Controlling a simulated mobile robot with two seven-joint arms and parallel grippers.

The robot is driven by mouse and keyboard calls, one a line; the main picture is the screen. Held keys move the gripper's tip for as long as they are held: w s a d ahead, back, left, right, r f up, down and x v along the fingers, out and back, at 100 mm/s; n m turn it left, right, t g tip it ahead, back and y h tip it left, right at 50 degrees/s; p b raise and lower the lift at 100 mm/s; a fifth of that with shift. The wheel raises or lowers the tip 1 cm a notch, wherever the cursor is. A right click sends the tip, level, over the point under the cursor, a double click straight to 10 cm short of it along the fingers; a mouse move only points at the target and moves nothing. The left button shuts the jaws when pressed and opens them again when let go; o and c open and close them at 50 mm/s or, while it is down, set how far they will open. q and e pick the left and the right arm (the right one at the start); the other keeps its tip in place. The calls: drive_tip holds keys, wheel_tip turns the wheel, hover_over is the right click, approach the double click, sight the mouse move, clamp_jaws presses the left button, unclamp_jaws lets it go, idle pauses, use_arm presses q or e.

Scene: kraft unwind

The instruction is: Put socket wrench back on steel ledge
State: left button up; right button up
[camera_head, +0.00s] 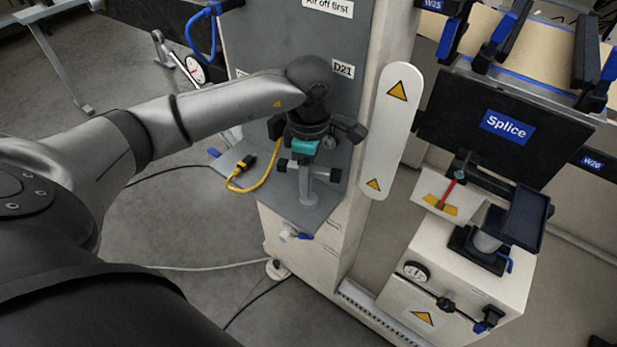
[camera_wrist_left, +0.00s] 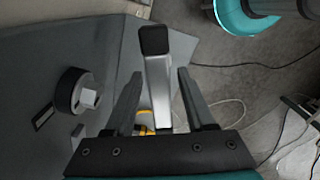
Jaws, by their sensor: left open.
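A grey T-shaped tool with black ends, which looks like the socket wrench (camera_head: 308,188), is at the front of the steel ledge (camera_head: 262,203) in the head view. In the left wrist view, a grey metal bar with a black end, apparently part of the wrench (camera_wrist_left: 160,85), lies between my fingers. My left gripper (camera_head: 304,158) is over the ledge and open. Its fingers stand on both sides of the bar with gaps showing. The teal gripper body hides part of the tool, and I cannot tell exactly how it rests. My right gripper is not in view.
A yellow cable with a black plug (camera_head: 245,163) lies on the ledge beside the gripper. A grey panel marked D21 (camera_head: 265,45) rises behind. A white guard (camera_head: 390,130) stands to the right, before the Splice station (camera_head: 505,125). Open floor lies left.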

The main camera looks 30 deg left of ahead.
use_arm(q)
wheel_tip(320, 180, up, 11)
drive_tip(key=shift+f+p, duration=0.1)
drive_tip(key=shift+p, duration=0.6)
